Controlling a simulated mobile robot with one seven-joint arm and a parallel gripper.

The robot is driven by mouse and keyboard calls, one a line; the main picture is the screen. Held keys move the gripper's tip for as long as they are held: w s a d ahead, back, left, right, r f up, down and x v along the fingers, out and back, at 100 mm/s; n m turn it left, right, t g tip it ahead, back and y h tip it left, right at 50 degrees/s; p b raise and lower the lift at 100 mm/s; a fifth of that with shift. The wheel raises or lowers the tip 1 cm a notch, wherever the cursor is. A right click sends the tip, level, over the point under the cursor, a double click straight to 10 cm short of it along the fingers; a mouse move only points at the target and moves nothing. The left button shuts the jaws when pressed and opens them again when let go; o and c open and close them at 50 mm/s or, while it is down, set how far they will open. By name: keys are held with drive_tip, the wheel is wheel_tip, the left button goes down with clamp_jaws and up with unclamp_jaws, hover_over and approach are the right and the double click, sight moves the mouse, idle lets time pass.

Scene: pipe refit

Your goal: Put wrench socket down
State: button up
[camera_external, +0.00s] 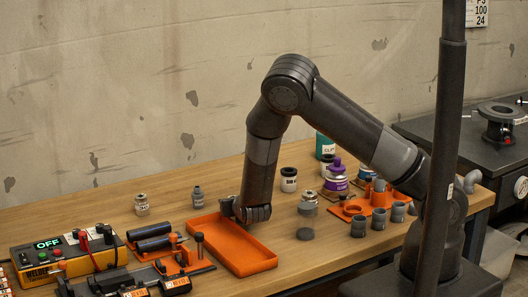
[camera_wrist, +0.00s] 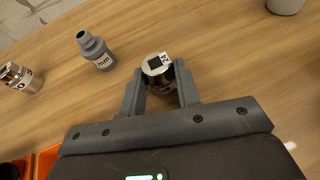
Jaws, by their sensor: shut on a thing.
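My gripper (camera_external: 248,215) is low at the far edge of the orange tray (camera_external: 252,265), with my forearm coming down from above. In the wrist view my gripper (camera_wrist: 160,90) is shut on a silver wrench socket (camera_wrist: 157,66) with a dark square hole and a small label. The socket sits upright between the two fingertips. Whether it touches the wood is hard to tell. In the external view the held socket is hidden by my gripper.
A yellow power box (camera_external: 60,257) and dark cylinders (camera_external: 150,232) in an orange holder stand left. Jars (camera_external: 288,180) and grey pipe fittings (camera_external: 378,218) stand right. A dark post (camera_external: 440,150) blocks part of the view.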

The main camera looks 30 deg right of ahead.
drive_tip(key=shift+c, duration=1.2)
drive_tip(key=shift+r, duration=0.1)
